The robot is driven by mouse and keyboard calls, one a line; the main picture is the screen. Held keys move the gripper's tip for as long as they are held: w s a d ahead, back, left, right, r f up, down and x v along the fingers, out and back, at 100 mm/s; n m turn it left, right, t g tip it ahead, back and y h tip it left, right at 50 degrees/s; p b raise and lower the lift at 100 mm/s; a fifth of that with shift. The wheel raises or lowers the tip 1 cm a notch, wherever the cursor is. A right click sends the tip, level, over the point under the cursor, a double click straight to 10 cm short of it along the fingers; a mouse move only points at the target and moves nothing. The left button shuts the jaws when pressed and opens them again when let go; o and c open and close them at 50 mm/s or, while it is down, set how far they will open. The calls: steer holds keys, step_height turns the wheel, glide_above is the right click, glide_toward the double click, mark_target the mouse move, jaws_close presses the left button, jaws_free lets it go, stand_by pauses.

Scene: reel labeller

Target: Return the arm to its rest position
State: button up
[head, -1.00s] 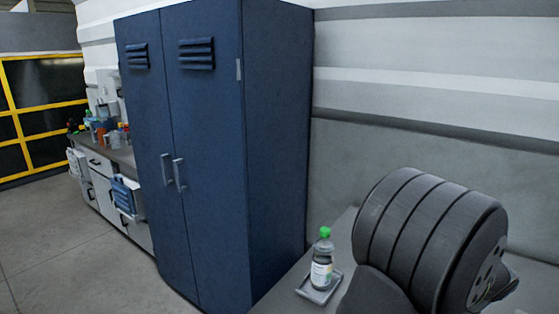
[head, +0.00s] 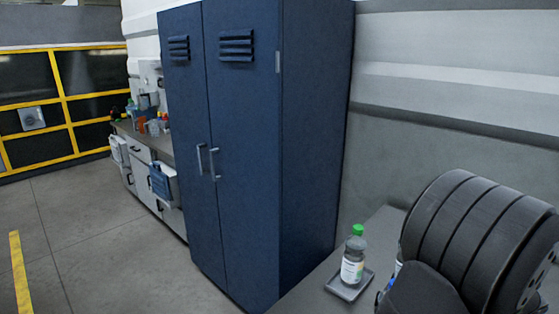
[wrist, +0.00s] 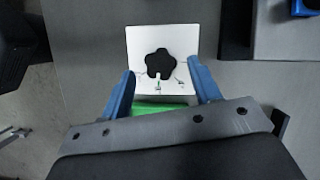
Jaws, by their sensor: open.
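My gripper (wrist: 163,82) shows in the wrist view, its two blue fingers apart with a gap between them. A green band (wrist: 150,108) shows between the fingers, closer to the gripper body. I cannot tell whether either touches the fingers. In the head view the gripper is not clearly visible; a dark ribbed arm part of mine fills the lower right.
A bottle with a green cap (head: 353,258) stands on a small grey tray (head: 345,289) on the grey table (head: 385,222). A tall blue locker (head: 245,150) stands left of it. A workbench (head: 148,142) and open floor (head: 95,225) lie further left.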

steer(key=v, duration=1.6)
steer(key=x, duration=1.7)
steer(key=shift+a+f, duration=0.1)
steer(key=shift+f, duration=0.05)
steer(key=n, duration=0.1)
steer(key=n+g, duration=0.1)
steer(key=n, duration=0.1)
steer(key=shift+w, duration=0.25)
steer(key=n+g, duration=0.1)
steer(key=n, duration=0.3)
steer(key=shift+w+n+g, duration=0.15)
steer(key=shift+n+g, duration=0.25)
steer(key=n, duration=0.2)
steer(key=n+g, duration=0.1)
steer(key=n, duration=0.1)
steer(key=shift+w+g, duration=0.15)
steer(key=shift+g, duration=0.15)
steer(key=n+g+h, duration=0.1)
steer(key=n, duration=0.3)
steer(key=shift+n, duration=0.3)
